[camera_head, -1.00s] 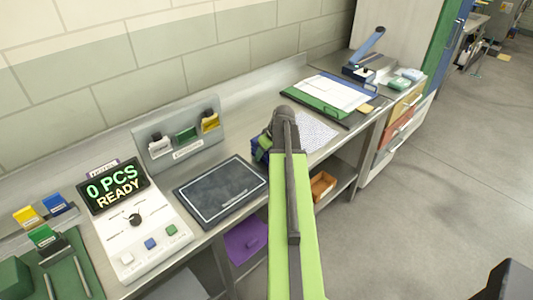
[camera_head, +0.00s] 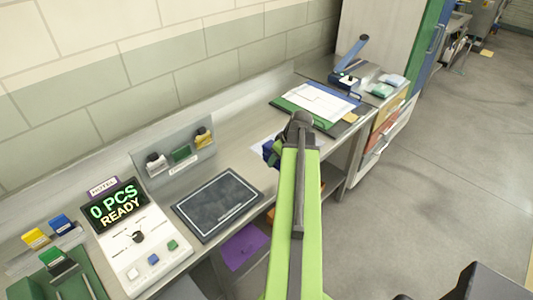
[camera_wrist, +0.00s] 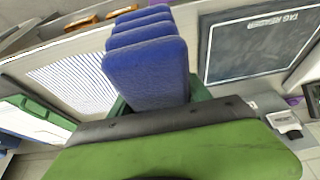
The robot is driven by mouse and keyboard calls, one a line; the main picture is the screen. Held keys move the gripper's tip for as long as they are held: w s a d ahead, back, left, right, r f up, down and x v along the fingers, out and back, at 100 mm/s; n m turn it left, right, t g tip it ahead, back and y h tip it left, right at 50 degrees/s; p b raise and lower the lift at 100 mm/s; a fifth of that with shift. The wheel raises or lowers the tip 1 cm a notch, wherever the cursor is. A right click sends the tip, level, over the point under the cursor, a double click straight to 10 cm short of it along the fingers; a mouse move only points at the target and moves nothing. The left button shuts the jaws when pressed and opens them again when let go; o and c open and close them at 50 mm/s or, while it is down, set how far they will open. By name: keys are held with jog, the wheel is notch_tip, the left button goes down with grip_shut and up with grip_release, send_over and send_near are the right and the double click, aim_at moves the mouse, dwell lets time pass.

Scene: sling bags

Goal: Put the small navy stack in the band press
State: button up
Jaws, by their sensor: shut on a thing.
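The small navy stack (camera_wrist: 148,65) is several navy-blue padded pieces lying face to face, filling the middle of the wrist view. My gripper (camera_wrist: 155,103) is shut on it, with dark green finger parts showing at its sides. In the head view my gripper (camera_head: 271,153) is over the bench, right of the dark tag reader pad, and the stack is mostly hidden by my arm. A device with a raised blue lever (camera_head: 349,68) stands at the far right end of the bench; I cannot tell for sure whether it is the band press.
The tag reader pad (camera_head: 218,204) lies on the bench beside a panel reading "0 PCS READY" (camera_head: 118,206). A small rack (camera_head: 178,157) holds coloured tags. A green folder with papers (camera_head: 312,105) lies between my gripper and the lever device. A green fixture (camera_head: 70,285) is at lower left.

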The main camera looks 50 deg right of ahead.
jog(key=shift+s+r, duration=0.35)
jog(key=shift+s, duration=0.15)
notch_tip(320, 180, down, 3)
jog(key=b, duration=0.3)
jog(key=shift+f, duration=0.1)
jog(key=shift+d+r+p, duration=0.1)
jog(key=shift+r+p, duration=0.15)
jog(key=shift+p, duration=0.05)
